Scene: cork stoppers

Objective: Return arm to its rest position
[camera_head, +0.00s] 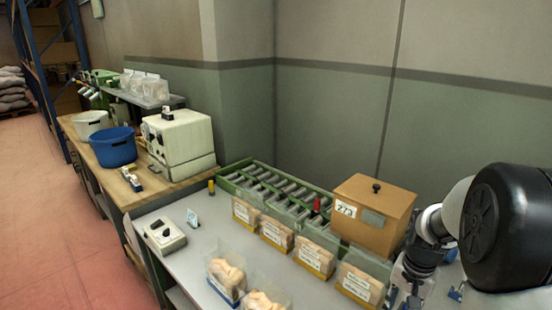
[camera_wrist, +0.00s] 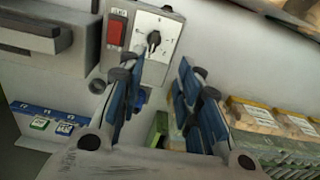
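My arm (camera_head: 445,222) comes in at the right edge of the head view, with a black joint cover and grey links. It is bent over the right end of the grey bench. My gripper (camera_wrist: 160,100) shows in the wrist view with its two blue-padded fingers spread apart and nothing visible between them. In the head view the gripper is only partly visible at the lower right, below the wooden box.
A wooden box (camera_head: 372,209) labelled 273 stands close left of my arm. Cork-filled bins (camera_head: 360,283) line the green roller rack (camera_head: 238,182). A switch box with a dial (camera_wrist: 143,42) is beyond the fingers. A blue bucket (camera_head: 113,148) stands far left.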

